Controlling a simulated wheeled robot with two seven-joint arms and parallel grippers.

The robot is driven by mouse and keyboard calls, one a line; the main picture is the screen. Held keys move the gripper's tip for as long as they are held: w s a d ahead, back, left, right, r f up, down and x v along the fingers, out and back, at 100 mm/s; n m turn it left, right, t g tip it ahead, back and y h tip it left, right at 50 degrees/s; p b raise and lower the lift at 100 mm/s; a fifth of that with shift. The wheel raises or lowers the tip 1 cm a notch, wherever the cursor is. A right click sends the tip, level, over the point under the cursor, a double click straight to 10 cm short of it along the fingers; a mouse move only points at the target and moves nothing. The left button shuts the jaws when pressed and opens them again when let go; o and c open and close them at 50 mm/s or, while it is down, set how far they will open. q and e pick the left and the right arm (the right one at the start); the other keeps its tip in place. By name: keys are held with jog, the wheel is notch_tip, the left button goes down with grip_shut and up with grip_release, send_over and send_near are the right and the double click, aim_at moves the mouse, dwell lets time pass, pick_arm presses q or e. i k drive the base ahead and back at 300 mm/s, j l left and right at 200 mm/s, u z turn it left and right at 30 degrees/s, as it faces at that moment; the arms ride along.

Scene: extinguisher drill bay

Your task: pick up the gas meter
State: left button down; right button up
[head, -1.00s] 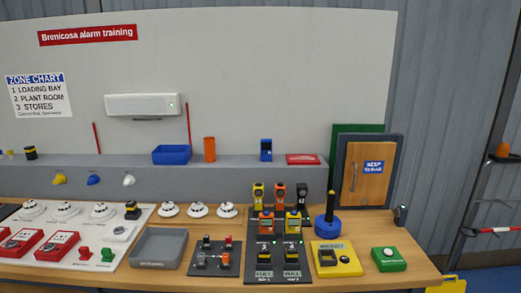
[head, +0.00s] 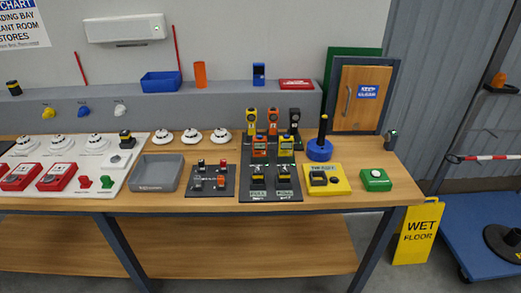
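Neither of my grippers is in view.
Yellow, orange and black upright devices (head: 272,121) stand just behind the meters. A blue base with a black post (head: 320,147) and a yellow box (head: 327,179) are to the right. A grey tray (head: 157,173) is left. A wet floor sign (head: 417,232) stands beside the bench.

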aim_at(285, 145)
jog(key=i+l, duration=0.4)
jog(key=l, duration=0.2)
jog(key=l+u, duration=0.2)
jog(key=l, duration=0.65)
jog(key=i, duration=0.05)
